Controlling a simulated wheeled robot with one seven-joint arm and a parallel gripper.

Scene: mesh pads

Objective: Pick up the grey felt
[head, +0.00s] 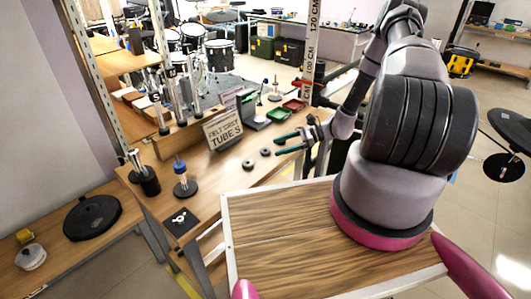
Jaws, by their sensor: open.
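My gripper (282,143) is to the right of the pads. Its two green-tipped fingers are apart, point left, and hold nothing. The right pad is the nearer one to the fingertips; how high the fingers are above the bench is unclear.
A lettered sign (222,130) stands behind the pads. A green tray (279,115) and a red tray (294,105) lie farther back. A blue-topped post (181,178) and a black card (181,222) are at the left. The bench around the pads is clear.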

